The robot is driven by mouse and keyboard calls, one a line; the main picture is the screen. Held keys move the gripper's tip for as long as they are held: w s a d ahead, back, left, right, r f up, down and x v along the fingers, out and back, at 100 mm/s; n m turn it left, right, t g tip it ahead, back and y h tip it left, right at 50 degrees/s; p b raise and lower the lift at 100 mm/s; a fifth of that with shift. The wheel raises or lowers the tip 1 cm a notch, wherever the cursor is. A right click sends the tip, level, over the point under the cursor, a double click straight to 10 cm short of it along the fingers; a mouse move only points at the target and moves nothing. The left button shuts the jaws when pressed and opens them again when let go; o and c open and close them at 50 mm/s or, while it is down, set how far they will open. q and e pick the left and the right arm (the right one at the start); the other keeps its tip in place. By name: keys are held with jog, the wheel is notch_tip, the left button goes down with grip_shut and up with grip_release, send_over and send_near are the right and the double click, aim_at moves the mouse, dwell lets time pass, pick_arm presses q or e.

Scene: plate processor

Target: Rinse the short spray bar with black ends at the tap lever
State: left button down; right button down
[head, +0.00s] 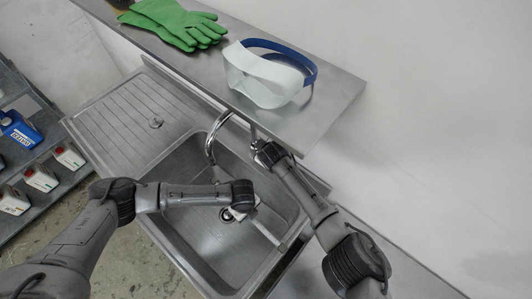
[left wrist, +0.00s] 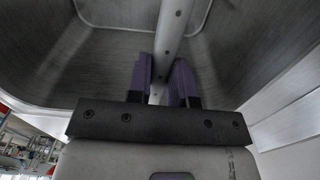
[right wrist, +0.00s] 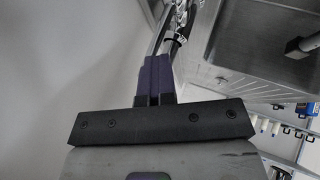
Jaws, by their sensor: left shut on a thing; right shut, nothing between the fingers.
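My left gripper (head: 240,213) is low inside the sink basin and shut on the spray bar. In the left wrist view the pale bar (left wrist: 171,30), with small dark holes along it, runs between the purple fingers (left wrist: 160,85). In the head view the bar (head: 266,234) slants toward the basin's lower right; I cannot make out its end colours. The chrome tap (head: 211,142) arches over the basin. My right gripper (head: 258,146) is at the tap's right, under the shelf edge. In the right wrist view its shut, empty fingers (right wrist: 157,78) point at chrome tap parts (right wrist: 176,28); contact is unclear.
The ribbed drainboard (head: 125,115) is clear. Bottles (head: 20,130) stand on a rack at the left.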

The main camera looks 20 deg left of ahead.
pick_arm(q)
jog(key=shift+w+a, duration=0.1)
jog(key=shift+a, duration=0.1)
jog(key=shift+w+d+r, duration=0.1)
jog(key=shift+w+d, duration=0.15)
pick_arm(e)
jog(key=w+v, duration=0.1)
jog(key=v, duration=0.9)
jog(key=shift+d+r, duration=0.15)
jog(key=shift+r, duration=0.05)
pick_arm(q)
jog(key=shift+s, duration=0.15)
pick_arm(e)
jog(key=shift+r, duration=0.15)
